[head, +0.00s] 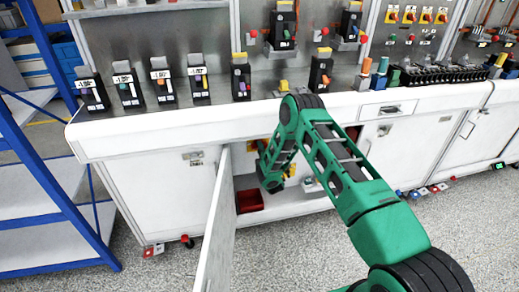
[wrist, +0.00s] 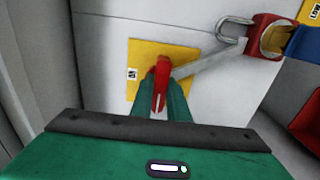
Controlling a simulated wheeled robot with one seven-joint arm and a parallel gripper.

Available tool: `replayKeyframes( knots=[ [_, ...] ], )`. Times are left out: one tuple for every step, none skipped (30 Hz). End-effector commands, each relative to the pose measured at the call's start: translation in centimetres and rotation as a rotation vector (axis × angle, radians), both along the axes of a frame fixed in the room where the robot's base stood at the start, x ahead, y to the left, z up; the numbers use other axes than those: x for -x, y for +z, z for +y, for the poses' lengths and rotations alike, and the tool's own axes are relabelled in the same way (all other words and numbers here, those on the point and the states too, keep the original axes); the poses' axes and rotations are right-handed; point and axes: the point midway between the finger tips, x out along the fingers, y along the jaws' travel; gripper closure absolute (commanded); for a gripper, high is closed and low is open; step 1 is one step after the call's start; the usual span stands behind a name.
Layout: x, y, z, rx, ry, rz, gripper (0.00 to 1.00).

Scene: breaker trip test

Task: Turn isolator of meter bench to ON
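In the wrist view, a red isolator handle (wrist: 161,82) stands on a yellow plate (wrist: 140,55) fixed to a pale panel. The green fingers of my gripper (wrist: 165,98) lie close on both sides of the handle and look shut on it; their tips partly hide it. A small black and white label (wrist: 132,74) sits on the plate's left part; I cannot read it. In the head view, my gripper (head: 272,182) is inside the open cabinet under the bench, and my arm hides most of the isolator.
The open white cabinet door (head: 219,225) stands left of my arm. A red bin (head: 249,200) sits inside the cabinet. A padlock with a steel shackle (wrist: 228,26) and red and blue parts is close right of the plate. A blue shelf rack (head: 45,165) stands at left.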

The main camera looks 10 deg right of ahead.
Motion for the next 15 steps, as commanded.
replayKeyframes(
  knots=[
    [0.04, -0.09, -0.01, 0.000, 0.000, 0.002, 1.00],
    [0.04, -0.10, -0.01, 0.000, 0.000, 0.002, 1.00],
    [0.05, -0.11, -0.01, 0.000, 0.000, 0.002, 1.00],
    [0.05, -0.12, -0.01, 0.000, 0.000, 0.002, 1.00],
    [0.06, -0.13, -0.02, -0.001, 0.000, 0.003, 1.00],
    [0.06, -0.14, -0.02, -0.004, -0.001, 0.003, 1.00],
    [0.07, -0.14, -0.02, -0.007, -0.001, 0.003, 1.00],
    [0.07, -0.15, -0.03, -0.010, -0.001, 0.003, 1.00],
    [0.08, -0.16, -0.03, -0.018, -0.001, 0.003, 1.00],
    [0.08, -0.17, -0.03, -0.024, -0.001, 0.003, 1.00],
    [0.08, -0.18, -0.04, -0.032, -0.001, 0.004, 1.00],
    [0.09, -0.19, -0.03, -0.047, -0.001, 0.004, 1.00],
    [0.09, -0.20, -0.03, -0.060, -0.001, 0.004, 1.00],
    [0.10, -0.21, -0.03, -0.074, -0.001, 0.004, 1.00],
    [0.10, -0.22, -0.03, -0.096, -0.001, 0.004, 1.00]
  ],
)
